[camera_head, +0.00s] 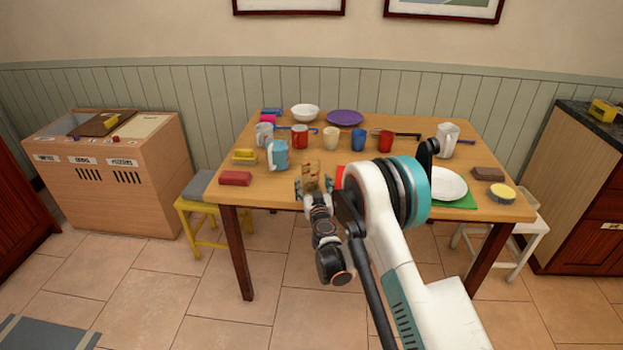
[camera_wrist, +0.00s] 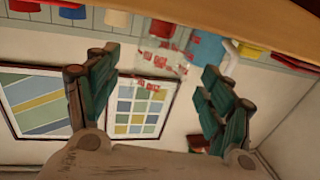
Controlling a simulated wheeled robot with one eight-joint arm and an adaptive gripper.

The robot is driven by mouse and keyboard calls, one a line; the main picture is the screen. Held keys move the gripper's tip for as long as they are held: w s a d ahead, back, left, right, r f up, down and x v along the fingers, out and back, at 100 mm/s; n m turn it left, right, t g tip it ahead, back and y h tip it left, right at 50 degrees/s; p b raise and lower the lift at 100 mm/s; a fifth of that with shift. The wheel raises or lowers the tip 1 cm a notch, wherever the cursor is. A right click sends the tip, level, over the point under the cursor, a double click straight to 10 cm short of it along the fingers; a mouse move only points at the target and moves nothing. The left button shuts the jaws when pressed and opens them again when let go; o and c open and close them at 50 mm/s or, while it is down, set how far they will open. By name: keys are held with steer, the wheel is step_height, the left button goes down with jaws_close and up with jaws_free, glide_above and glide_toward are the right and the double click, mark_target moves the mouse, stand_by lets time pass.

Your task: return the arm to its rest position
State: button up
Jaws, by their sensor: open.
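My gripper (camera_head: 312,184) is at the near edge of the wooden table (camera_head: 266,193), left of the picture's middle, with my arm bent in front of it. In the wrist view my gripper (camera_wrist: 158,68) shows its two dark green fingers spread wide apart. A see-through thing with red lettering (camera_wrist: 165,58) appears beyond and between the fingers; I cannot tell what it is. Nothing is clearly held. My arm's large white and teal link hides part of the table's right half.
A white plate (camera_head: 447,184) is at right. Stools (camera_head: 206,207) flank the table; the floor in front is clear.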

steer(key=s+d, duration=0.1)
steer(key=s, duration=0.6)
steer(key=d+r+m+g+h, duration=0.1)
steer(key=d+r+m+h, duration=0.25)
steer(key=d+r, duration=0.95)
steer(key=s+d+r+g+h, duration=0.3)
steer(key=s+d+r, duration=0.5)
steer(key=s+r, duration=0.25)
steer(key=s+d+r+g, duration=0.1)
steer(key=s+d+g, duration=0.15)
steer(key=s, duration=0.55)
steer(key=s+d+r+g, duration=0.1)
steer(key=s+d, duration=0.2)
steer(key=s, duration=0.4)
steer(key=s+a+f+g+y, duration=0.1)
steer(key=s+f, duration=0.1)
steer(key=s, duration=0.7)
steer(key=s+a+f+n+g+y, duration=0.1)
steer(key=s+f+g+y, duration=0.1)
steer(key=s, duration=0.7)
steer(key=shift+s+f, duration=0.15)
steer(key=shift+s, duration=0.15)
